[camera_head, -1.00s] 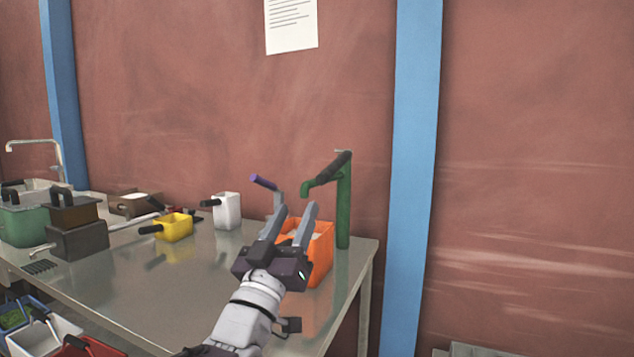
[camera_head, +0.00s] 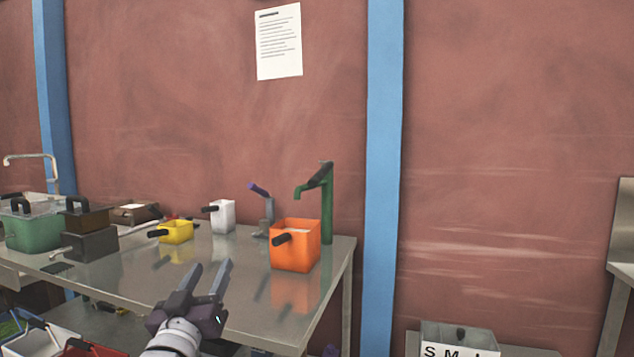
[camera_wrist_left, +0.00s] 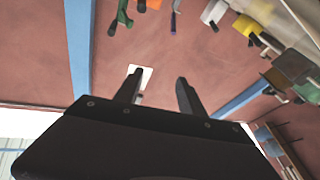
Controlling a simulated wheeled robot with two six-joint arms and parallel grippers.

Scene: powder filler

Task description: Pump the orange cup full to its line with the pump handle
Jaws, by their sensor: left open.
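The orange cup (camera_head: 294,255) stands upright on the metal table near its right end, its dark handle pointing left. Pale powder shows inside it near the rim; its line cannot be made out. The green pump (camera_head: 328,205) stands behind it, with a dark pump handle (camera_head: 321,174) on top and its spout over the cup. My left gripper (camera_head: 210,272) is open and empty, in front of the cup and to its left, clear of it. In the left wrist view its fingers (camera_wrist_left: 158,88) are apart, with the orange cup (camera_wrist_left: 142,5) at the top edge. My right gripper is out of view.
A grey tap with a purple lever (camera_head: 259,189) stands left of the green pump. A white cup (camera_head: 223,216) and a yellow cup (camera_head: 178,232) are farther left, then dark boxes (camera_head: 88,244) and a green bin (camera_head: 32,230). The table's front middle is clear.

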